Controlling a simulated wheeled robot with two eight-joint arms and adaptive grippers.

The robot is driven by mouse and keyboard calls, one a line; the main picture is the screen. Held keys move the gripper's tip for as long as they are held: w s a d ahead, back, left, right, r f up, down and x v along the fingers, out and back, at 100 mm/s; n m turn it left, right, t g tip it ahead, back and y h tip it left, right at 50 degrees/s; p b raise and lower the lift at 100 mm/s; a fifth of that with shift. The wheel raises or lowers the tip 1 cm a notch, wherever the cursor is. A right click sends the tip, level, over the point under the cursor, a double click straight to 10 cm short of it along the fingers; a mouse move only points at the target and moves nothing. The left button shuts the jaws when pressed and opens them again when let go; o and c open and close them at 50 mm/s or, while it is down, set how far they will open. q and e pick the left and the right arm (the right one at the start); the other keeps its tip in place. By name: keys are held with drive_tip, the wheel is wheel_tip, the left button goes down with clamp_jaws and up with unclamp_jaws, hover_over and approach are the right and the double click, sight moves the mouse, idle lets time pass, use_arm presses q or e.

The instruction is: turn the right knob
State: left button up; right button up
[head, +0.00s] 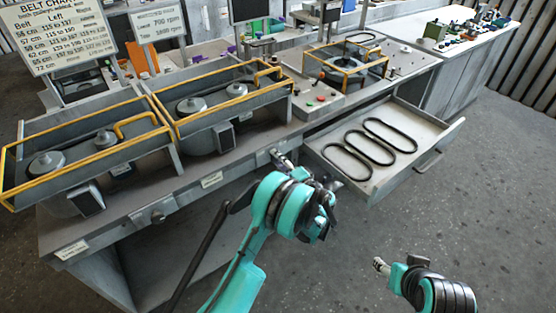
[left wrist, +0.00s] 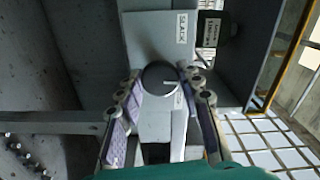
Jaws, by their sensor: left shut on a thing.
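The left knob (head: 157,216) shows farther left on the same face. My right gripper (head: 382,266) is low at the right, away from the bench; its jaws are unclear.
An open drawer (head: 427,147) with several black belts juts out right of my left gripper. A control panel (head: 317,99) with buttons is behind. The floor (head: 480,200) at right is clear.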

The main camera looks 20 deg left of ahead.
idle(0.4)
use_arm(q)
drive_tip(key=o, duration=1.2)
drive_tip(key=shift+c, duration=0.2)
drive_tip(key=v, duration=1.2)
